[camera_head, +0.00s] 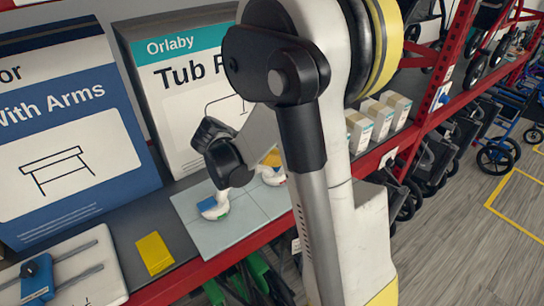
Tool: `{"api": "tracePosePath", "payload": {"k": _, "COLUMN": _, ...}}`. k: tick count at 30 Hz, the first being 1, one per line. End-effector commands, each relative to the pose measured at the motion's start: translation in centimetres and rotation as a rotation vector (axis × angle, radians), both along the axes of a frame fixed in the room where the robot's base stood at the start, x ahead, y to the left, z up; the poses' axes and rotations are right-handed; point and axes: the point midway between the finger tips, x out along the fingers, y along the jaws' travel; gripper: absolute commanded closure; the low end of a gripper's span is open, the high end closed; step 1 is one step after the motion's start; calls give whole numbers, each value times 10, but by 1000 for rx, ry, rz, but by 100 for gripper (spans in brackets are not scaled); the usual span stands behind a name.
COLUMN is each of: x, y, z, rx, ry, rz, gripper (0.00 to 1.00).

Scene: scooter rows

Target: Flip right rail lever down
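A pale tiled panel (238,232) lies on the grey shelf. On it, at left, is a white fitting (215,206) with a blue and green part, which I take as one end of the rail. Another white fitting (268,176), with a yellow part (272,158) showing above it, is at right, partly behind my arm. I take this yellow part as the right lever; its exact tilt is unclear. The middle of the rail is hidden. The dark end of my arm (222,155) is above the left fitting; its fingertips cannot be made out.
A yellow block (154,253) and a white board (88,284) with grey rods and a blue clamp (38,280) are left of the panel. Large boxes (70,130) stand behind. Small white cartons (376,117) are at right. A red shelf edge (200,275) runs along the front.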

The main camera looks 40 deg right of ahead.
Motion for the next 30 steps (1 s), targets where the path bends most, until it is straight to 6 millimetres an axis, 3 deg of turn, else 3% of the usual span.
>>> {"api": "tracePosePath", "payload": {"k": 30, "x": -1, "y": -6, "z": -2, "rx": 99, "ry": -6, "rz": 0, "gripper": 100}}
